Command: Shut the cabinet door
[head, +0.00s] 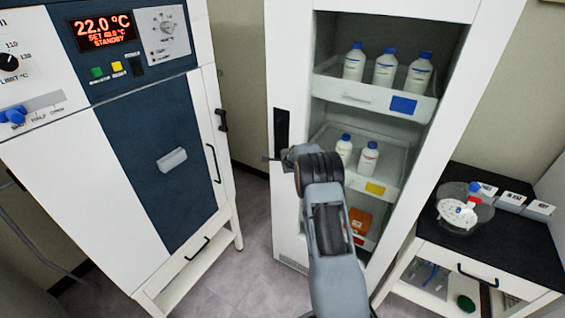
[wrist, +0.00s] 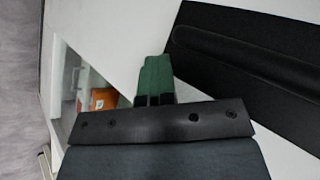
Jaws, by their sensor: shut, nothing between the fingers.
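The cabinet (head: 395,19) is tall and white, in the middle of the head view, with shelves of bottles showing inside. The white upright with the black handle (head: 282,132) is at its left side. I cannot tell whether the door stands ajar or how far. My gripper (head: 270,159) is in front of this upright, just below the handle, pointing left. In the wrist view my gripper (wrist: 154,97) has its green-tipped fingers together and empty, over a white panel. The black handle (wrist: 250,45) is to their right. I cannot tell whether the fingers touch the panel.
A black-topped bench (head: 510,245) with a round dish and small boxes is at the right. An orange box (wrist: 104,98) shows inside the cabinet.

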